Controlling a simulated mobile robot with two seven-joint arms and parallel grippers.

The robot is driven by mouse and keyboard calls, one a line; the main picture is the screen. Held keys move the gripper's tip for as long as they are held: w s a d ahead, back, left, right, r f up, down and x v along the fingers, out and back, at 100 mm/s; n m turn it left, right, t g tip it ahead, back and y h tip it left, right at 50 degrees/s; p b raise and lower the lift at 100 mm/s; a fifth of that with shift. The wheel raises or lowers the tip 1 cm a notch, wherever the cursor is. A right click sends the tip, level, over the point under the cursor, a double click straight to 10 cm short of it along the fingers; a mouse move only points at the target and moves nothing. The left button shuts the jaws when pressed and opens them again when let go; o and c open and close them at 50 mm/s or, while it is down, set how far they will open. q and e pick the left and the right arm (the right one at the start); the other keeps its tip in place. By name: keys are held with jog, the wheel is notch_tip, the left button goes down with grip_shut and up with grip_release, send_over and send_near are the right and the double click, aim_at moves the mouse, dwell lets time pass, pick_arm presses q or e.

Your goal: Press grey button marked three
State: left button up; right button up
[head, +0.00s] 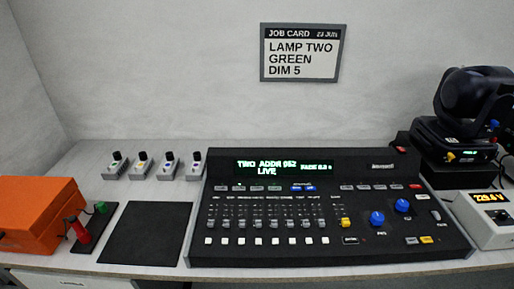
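A black lighting console (200,250) stands on the table in the head view. Its display (270,168) reads "TWO ADDR 052 LIVE" in green, with smaller text at right. A row of small grey buttons (252,188) lies under the display at left. A second row of grey buttons (362,187) lies at upper right. The marks on the buttons are too small to read, so I cannot tell which is marked three. Neither of my grippers is in view.
A job card (303,53) on the wall reads "LAMP TWO GREEN DIM 5". Several small switch boxes (142,168) stand behind a black mat (147,232). An orange case (40,213) is at left. A black moving-head lamp (465,110) and a meter box (485,225) stand at right.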

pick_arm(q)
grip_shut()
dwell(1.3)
